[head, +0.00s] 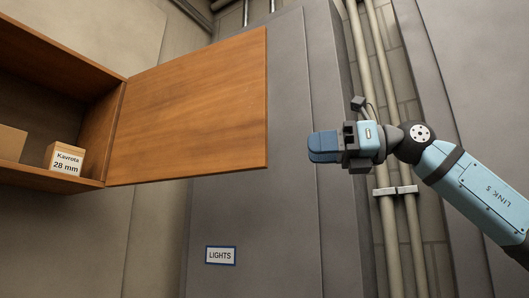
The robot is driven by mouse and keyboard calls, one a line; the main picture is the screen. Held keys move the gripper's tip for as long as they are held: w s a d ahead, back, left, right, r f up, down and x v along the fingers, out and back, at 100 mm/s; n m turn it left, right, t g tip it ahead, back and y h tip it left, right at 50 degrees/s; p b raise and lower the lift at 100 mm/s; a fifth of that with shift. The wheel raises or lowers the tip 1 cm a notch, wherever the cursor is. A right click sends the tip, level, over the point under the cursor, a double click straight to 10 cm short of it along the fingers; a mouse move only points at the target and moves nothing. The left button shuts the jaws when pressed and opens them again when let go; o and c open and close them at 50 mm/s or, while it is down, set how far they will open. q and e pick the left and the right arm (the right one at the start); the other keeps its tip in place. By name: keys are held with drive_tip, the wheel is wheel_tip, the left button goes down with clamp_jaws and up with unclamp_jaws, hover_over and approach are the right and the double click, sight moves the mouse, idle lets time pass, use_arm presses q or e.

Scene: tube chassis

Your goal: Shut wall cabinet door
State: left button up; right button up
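The wooden wall cabinet (93,140) is at the left, cut off by the picture's edge. Its door (190,110) is hinged on the cabinet's right side and stands wide open, reaching out to the right. My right gripper (312,147) is to the right of the door's free edge, with a gap between them in the picture. Its blue fingers point left toward the door. The fingers look close together, but I cannot tell whether they are fully shut. Nothing shows held in them. My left gripper is not in view.
Inside the cabinet are a small box labelled "Kavrota 28 mm" (65,158) and another plain box (11,143). A "LIGHTS" sign (220,256) is on the grey panel (285,230) behind. Vertical pipes (388,245) run behind my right arm. The space below the door looks clear.

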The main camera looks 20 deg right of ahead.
sight(259, 140)
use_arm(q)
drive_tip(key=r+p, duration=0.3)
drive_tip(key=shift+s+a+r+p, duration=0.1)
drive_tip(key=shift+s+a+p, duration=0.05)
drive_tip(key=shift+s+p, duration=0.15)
use_arm(e)
drive_tip(key=shift+t+h, duration=0.3)
drive_tip(key=shift+t, duration=0.1)
drive_tip(key=x, duration=0.3)
drive_tip(key=r+x, duration=0.1)
drive_tip(key=x, duration=0.3)
drive_tip(key=s+r+x, duration=0.1)
drive_tip(key=x, duration=0.3)
drive_tip(key=shift+w+a+r, duration=0.1)
drive_tip(key=shift+a, duration=0.3)
drive_tip(key=shift+c, duration=0.5)
clamp_jaws()
